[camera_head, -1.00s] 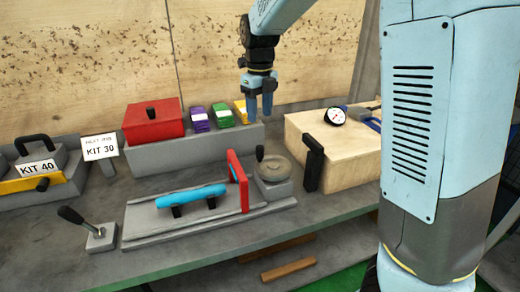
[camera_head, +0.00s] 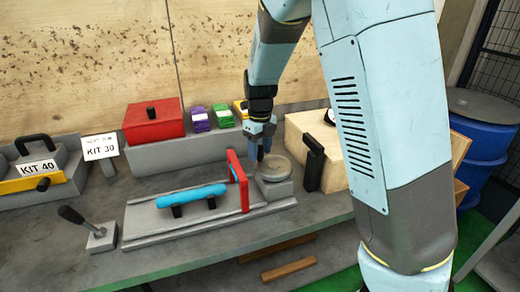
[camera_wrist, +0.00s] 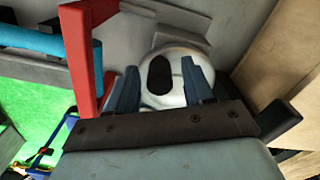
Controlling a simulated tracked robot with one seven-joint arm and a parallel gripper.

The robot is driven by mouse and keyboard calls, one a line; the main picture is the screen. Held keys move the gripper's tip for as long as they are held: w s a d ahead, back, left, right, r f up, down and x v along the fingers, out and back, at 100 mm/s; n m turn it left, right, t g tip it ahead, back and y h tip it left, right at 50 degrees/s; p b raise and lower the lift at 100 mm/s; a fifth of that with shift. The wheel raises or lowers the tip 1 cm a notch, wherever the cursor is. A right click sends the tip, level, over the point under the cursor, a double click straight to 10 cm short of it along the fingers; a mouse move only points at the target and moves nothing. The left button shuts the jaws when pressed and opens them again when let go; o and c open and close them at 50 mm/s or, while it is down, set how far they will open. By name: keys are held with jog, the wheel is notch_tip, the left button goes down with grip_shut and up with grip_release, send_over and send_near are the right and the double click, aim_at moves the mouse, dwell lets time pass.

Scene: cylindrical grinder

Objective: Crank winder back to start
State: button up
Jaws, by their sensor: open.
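The winder is a pale round wheel (camera_head: 277,167) on a grey block at the right end of the grey slide base (camera_head: 160,222). A red upright plate (camera_head: 238,180) and a blue handle bar (camera_head: 192,194) sit on that base. My gripper (camera_head: 261,154) is open, pointing down over the wheel's left side. In the wrist view my two blue fingers (camera_wrist: 162,92) stand apart on either side of the wheel's dark knob (camera_wrist: 159,74), with the pale wheel (camera_wrist: 180,60) behind. I cannot tell whether either finger touches the knob. In the head view my gripper hides the knob.
A black upright handle (camera_head: 313,165) and a wooden box (camera_head: 335,150) stand close right of the wheel. A red box (camera_head: 153,120) and coloured packs (camera_head: 222,115) sit behind on a grey step. A small lever (camera_head: 85,225) stands at the front left.

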grip_shut()
dwell(0.5)
jog(key=shift+s, duration=0.1)
